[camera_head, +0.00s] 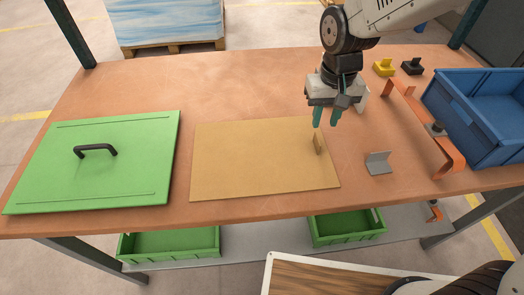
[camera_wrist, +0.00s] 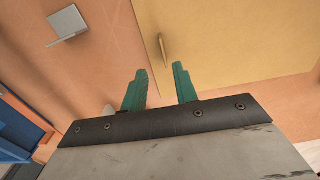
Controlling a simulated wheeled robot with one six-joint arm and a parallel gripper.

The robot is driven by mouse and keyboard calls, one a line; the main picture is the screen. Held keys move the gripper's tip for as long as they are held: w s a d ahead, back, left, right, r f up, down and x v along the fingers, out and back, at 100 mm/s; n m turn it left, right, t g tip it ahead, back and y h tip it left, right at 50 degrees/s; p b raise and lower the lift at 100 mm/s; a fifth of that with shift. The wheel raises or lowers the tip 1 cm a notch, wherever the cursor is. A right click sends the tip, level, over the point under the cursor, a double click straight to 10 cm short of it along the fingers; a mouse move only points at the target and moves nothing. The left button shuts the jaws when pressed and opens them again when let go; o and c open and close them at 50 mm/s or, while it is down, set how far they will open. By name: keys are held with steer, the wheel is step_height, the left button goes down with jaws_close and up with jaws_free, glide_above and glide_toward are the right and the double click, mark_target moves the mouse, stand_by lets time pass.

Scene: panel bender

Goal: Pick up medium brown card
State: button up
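The medium brown card (camera_head: 255,160) lies flat on the orange-brown table, a tan board with a small upright tab handle (camera_head: 318,144) near its right edge. In the wrist view the card (camera_wrist: 240,40) fills the upper right, and its tab handle (camera_wrist: 163,50) stands ahead of the fingers. My gripper (camera_head: 327,116) hangs above the card's far right corner, with green fingertips pointing down. In the wrist view my gripper (camera_wrist: 160,85) has its two fingers spread with nothing between them.
A green board with a black handle (camera_head: 95,150) lies at left. A grey metal bracket (camera_head: 378,163), an orange bent strip (camera_head: 430,125) and a blue bin (camera_head: 480,120) are at right. Yellow (camera_head: 384,68) and black (camera_head: 412,67) small parts lie behind. Green crates (camera_head: 170,243) sit below.

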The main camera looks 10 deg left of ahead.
mark_target(317, 139)
steer(key=f, duration=0.8)
steer(key=shift+s+a, duration=0.15)
steer(key=shift+a, duration=0.15)
jaws_close()
